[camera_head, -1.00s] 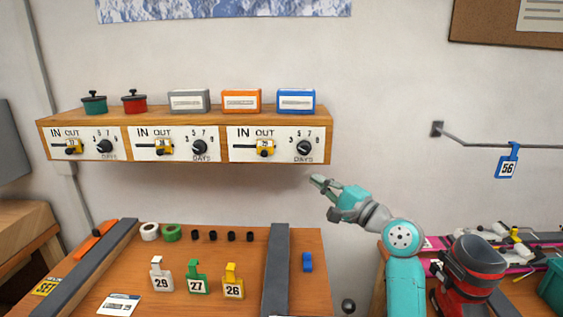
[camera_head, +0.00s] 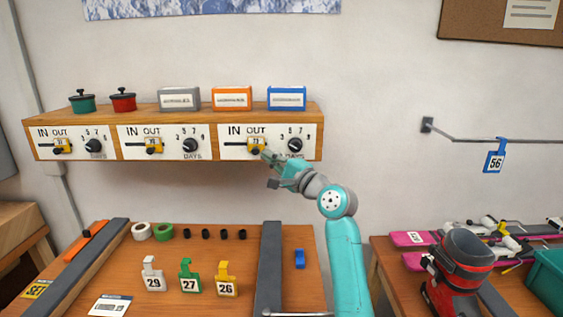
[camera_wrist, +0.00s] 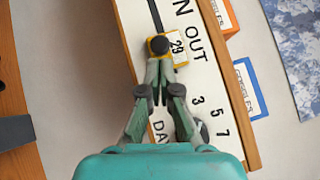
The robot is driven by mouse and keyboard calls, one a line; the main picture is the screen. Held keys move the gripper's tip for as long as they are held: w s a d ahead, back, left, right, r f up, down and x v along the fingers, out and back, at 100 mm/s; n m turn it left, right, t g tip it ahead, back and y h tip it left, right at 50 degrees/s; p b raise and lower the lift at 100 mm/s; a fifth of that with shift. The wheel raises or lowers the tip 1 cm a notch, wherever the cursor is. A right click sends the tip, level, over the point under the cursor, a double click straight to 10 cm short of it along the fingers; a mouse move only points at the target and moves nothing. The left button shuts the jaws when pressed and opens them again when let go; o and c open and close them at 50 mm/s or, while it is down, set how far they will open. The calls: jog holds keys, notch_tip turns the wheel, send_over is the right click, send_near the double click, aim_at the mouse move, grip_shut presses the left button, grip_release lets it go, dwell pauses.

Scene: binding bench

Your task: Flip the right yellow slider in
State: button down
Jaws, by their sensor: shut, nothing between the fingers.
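The right yellow slider (camera_head: 256,145) sits on the right white panel (camera_head: 232,151) of the wooden shelf, at the OUT end of its dark slot. In the wrist view the slider (camera_wrist: 180,50) bears a label that reads 29 and has a dark round knob (camera_wrist: 159,45). My gripper (camera_head: 266,155) is shut and empty, with its tips at the slider's right side. In the wrist view my gripper (camera_wrist: 159,62) points at the knob, its tips close to it; I cannot tell whether they touch. The tips cover part of the slider in the head view.
A black DAYS dial (camera_head: 295,146) is right of the slider, close to my gripper. Two more yellow sliders, the middle one (camera_head: 153,146) and the left one (camera_head: 62,145), sit on panels to the left. Boxes, including a blue one (camera_head: 286,98), stand on top. The wall below is clear.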

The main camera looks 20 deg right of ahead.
jog(key=shift+w+a, duration=0.1)
jog(key=shift+a, duration=0.1)
jog(key=w+a, duration=0.2)
jog(key=a, duration=0.4)
jog(key=shift+a+r, duration=0.1)
dwell(0.3)
